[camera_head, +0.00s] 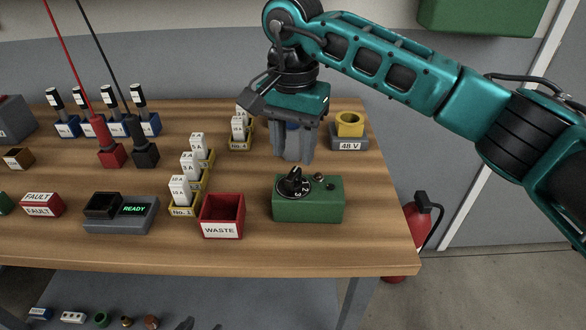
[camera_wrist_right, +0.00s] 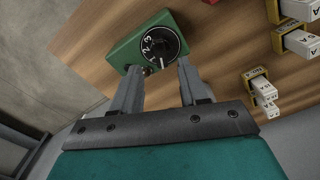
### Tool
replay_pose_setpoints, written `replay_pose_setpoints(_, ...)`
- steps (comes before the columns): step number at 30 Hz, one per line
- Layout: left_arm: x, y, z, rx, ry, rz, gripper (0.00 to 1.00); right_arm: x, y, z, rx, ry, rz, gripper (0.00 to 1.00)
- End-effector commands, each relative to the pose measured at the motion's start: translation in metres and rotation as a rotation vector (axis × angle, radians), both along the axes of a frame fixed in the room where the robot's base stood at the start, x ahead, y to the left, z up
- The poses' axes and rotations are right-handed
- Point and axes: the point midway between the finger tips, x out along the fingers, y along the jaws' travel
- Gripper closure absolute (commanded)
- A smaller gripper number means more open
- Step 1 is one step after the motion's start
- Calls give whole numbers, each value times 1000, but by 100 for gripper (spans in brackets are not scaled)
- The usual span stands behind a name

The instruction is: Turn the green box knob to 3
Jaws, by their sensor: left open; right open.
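The green box (camera_head: 308,207) stands near the table's front right edge. Its black knob (camera_head: 294,182) sits on a dark dial with white numbers; 2 and 3 are readable in the head view. I cannot tell which number the knob points to. My right gripper (camera_head: 293,156) is open, pointing down above and behind the box. In the right wrist view, the knob (camera_wrist_right: 158,44) lies just beyond and between the open fingertips (camera_wrist_right: 156,68), apparently untouched. Two grey tips at the bottom edge of the head view appear to be my left gripper (camera_head: 201,325), away from the box.
A red WASTE bin (camera_head: 222,216) stands left of the box. Yellow holders with white fuses (camera_head: 181,191) are further left. A 48 V block with a yellow ring (camera_head: 349,128) stands behind. A fire extinguisher (camera_head: 423,220) stands beyond the table.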

Motion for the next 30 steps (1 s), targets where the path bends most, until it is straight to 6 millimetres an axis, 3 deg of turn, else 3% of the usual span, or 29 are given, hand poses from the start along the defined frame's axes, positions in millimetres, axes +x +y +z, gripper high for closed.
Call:
replay_pose_setpoints(3, 0, 0, 1, 0, 1, 0, 48, -1, 0, -24, 1, 4, 0, 56)
replay_pose_setpoints(9, 0, 0, 2, 0, 1, 0, 48, -1, 0, -50, 1, 2, 1, 56)
replay_pose_setpoints(21, 0, 0, 2, 0, 1, 0, 48, 0, 1, -59, 2, 0, 1, 56)
replay_pose_setpoints(30, 2, 0, 3, -1, -4, 0, 48, 0, 1, -58, 2, 0, 1, 83)
